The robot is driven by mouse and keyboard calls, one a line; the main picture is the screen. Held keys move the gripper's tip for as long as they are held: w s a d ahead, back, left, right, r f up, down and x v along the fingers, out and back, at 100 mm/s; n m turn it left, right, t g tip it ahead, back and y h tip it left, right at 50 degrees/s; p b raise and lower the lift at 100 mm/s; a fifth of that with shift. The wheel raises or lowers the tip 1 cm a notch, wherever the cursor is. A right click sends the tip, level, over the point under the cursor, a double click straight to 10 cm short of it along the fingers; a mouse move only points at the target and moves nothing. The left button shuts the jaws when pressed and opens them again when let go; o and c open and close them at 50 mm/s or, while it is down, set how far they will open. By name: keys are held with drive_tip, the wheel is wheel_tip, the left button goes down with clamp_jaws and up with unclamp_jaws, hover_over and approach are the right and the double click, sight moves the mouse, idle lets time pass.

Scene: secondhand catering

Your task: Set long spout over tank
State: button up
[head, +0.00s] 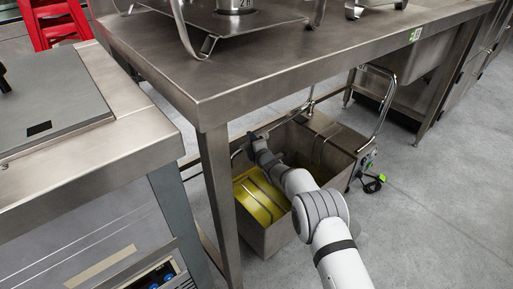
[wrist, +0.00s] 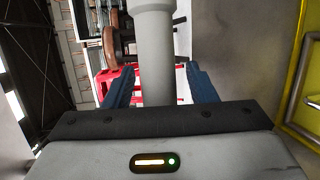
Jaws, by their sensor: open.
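The steel tank (head: 262,238) stands on the floor under the table, with yellow inside it and thin metal rods across the yellow. My gripper (head: 252,140) reaches in over the tank's far left part, below the tabletop. In the wrist view my gripper (wrist: 160,85) has its two blue fingers apart, one on each side of a grey pipe (wrist: 155,45) with a wider collar at the top. The pipe looks like the spout, but its ends are hidden. Gaps show between the pipe and both fingers. The tank's yellow inside (wrist: 292,60) shows at the right of the wrist view.
The steel table (head: 290,75) hangs over the tank, and its front leg (head: 220,200) stands close at the left. A chrome handle (head: 385,100) rises at the tank's right. A steel counter (head: 110,150) fills the left. Floor (head: 440,210) is clear at the right.

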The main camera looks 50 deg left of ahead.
drive_tip(key=p+v, duration=0.3)
drive_tip(key=v, duration=0.3)
drive_tip(key=shift+d, duration=0.25)
drive_tip(key=shift+s, duration=0.15)
